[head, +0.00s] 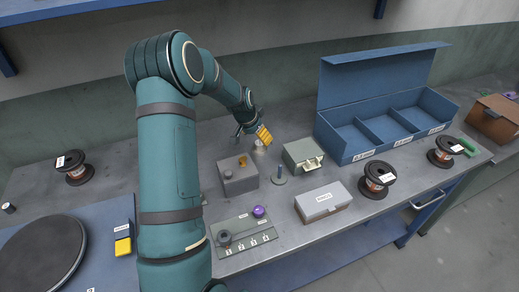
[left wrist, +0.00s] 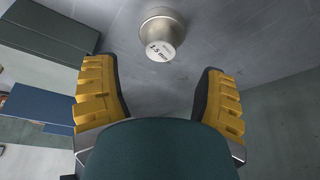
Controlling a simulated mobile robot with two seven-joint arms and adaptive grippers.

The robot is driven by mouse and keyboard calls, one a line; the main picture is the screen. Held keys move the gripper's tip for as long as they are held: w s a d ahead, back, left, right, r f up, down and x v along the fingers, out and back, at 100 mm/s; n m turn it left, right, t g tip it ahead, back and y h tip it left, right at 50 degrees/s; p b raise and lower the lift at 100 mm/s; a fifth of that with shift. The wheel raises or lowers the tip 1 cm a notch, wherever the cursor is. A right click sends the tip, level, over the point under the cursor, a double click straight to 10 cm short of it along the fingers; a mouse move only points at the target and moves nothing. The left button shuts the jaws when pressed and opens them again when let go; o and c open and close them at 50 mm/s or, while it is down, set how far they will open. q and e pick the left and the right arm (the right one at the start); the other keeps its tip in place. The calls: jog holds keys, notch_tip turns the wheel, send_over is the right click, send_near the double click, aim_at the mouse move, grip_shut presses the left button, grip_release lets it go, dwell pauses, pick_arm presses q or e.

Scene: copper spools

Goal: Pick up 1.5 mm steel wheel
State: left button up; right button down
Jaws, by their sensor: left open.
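The 1.5 mm steel wheel (left wrist: 161,32) is a small metal piece with a pale face reading "1.5 mm". In the left wrist view it stands on the grey bench, beyond and between my two fingers, touching neither. In the head view the wheel (head: 259,148) shows just below my fingers, partly hidden by them. My left gripper (head: 262,136) is open and empty, with yellow padded fingers; it also shows in the left wrist view (left wrist: 160,95). My right gripper is not in view.
A labelled tray (head: 243,238) lies in front. A blue three-compartment box (head: 342,150), copper spools (head: 377,180) and a white box (head: 322,198) are to the right.

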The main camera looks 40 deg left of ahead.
aim_at(259, 143)
pick_arm(q)
jog(key=x, duration=0.5)
jog(key=shift+s+f+b, duration=0.1)
jog(key=shift+f+b, duration=0.1)
jog(key=shift+b, duration=0.1)
grip_shut()
